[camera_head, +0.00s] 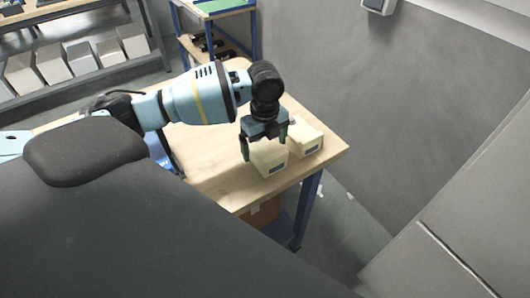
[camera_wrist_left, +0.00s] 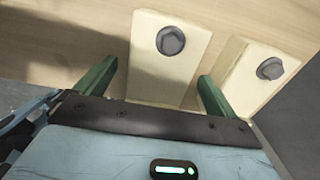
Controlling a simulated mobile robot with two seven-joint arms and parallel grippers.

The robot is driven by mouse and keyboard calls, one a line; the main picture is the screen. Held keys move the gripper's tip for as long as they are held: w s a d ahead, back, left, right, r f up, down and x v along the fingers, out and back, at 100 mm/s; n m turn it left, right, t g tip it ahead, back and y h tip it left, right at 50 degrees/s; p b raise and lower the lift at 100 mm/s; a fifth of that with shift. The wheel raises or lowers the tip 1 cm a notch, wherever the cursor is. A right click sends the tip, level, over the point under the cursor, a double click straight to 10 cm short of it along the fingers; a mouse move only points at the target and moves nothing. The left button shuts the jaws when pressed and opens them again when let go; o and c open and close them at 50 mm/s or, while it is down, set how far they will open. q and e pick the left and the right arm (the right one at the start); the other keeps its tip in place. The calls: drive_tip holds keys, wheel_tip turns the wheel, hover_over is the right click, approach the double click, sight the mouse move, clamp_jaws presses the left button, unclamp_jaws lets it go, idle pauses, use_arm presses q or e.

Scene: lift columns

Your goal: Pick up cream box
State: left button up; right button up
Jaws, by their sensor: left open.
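Two cream boxes stand side by side at the right end of the wooden table (camera_head: 215,180). The nearer cream box (camera_head: 270,161) is under my left gripper (camera_head: 264,149); the other cream box (camera_head: 306,141) stands just to its right. In the left wrist view the nearer box (camera_wrist_left: 155,72) has a grey round knob on top and lies between the two green fingers of my left gripper (camera_wrist_left: 160,88). The second box (camera_wrist_left: 252,85), with a similar knob, is right of the right finger. The left gripper is open. My right gripper is not in view.
A grey wall (camera_head: 360,90) rises behind and to the right of the table. A shelf with several pale bins (camera_head: 60,65) stands at the upper left. A brown box (camera_head: 262,212) sits beneath the table. The tabletop left of the boxes is clear.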

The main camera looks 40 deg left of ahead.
use_arm(q)
drive_tip(key=shift+f, duration=0.75)
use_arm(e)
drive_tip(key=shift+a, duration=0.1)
use_arm(q)
drive_tip(key=shift+c, duration=0.3)
drive_tip(key=c, duration=1.3)
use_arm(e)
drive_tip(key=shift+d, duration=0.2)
use_arm(q)
drive_tip(key=shift+o, duration=0.2)
drive_tip(key=shift+r, duration=0.15)
